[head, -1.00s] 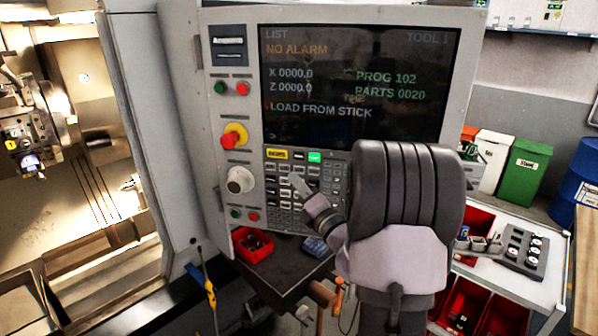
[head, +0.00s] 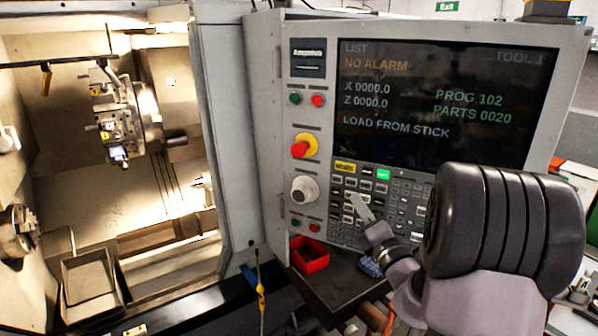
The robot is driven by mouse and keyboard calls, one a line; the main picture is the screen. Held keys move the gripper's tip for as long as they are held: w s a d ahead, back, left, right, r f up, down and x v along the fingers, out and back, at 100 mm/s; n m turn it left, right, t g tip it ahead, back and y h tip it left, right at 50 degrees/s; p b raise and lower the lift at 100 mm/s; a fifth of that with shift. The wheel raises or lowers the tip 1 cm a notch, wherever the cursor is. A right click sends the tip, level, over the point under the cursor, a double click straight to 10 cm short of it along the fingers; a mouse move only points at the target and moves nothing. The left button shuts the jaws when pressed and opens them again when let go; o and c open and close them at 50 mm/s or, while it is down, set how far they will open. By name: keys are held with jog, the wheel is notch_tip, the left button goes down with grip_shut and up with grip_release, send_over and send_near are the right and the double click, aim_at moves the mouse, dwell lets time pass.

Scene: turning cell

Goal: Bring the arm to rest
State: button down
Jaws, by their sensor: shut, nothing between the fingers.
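My arm comes in from the lower right, in front of the machine's control panel (head: 268,120). My gripper (head: 357,203) is at the panel's keypad (head: 405,193), over its left part. Its fingers look closed together, with nothing visible between them. I cannot tell whether the tip touches a key. The screen (head: 440,100) reads "NO ALARM", "PROG 102", "PARTS 0020" and "LOAD FROM STICK". My arm hides the right part of the keypad and the panel's lower right.
Left of the panel, the lathe's lit interior is open, with a tool turret (head: 118,125) and a chuck (head: 18,230). A red bin (head: 309,256) sits on a dark shelf (head: 335,285) below the panel. A red emergency button (head: 299,150) and a grey knob (head: 304,189) stick out beside the keypad.

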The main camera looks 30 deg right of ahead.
jog(key=s+a+f+n+g+y+b, duration=0.1)
jog(key=a+f+n+g+y+b, duration=0.15)
jog(key=a+n+y, duration=0.55)
jog(key=s+a+f+n+g+y+b, duration=0.1)
jog(key=a+n+g+y+b, duration=0.15)
jog(key=a+n, duration=0.7)
jog(key=s+a+f+n+g+y+b, duration=0.1)
jog(key=a+f+n+g+y+b, duration=0.2)
jog(key=a, duration=1.1)
jog(key=s+a+f+n+g+b, duration=0.5)
jog(key=s+a+f+n+g, duration=0.3)
jog(key=s+n, duration=0.4)
jog(key=s+d+f+n+t+h+b, duration=0.1)
jog(key=s+d+f+n+h+b, duration=0.3)
jog(key=n, duration=0.9)
jog(key=s+d+f+h, duration=0.2)
jog(key=s+f+h, duration=0.1)
jog(key=f, duration=0.1)
jog(key=shift+s+f+t, duration=0.25)
jog(key=shift+s+t, duration=0.05)
jog(key=shift+s, duration=0.05)
jog(key=shift+h, duration=0.25)
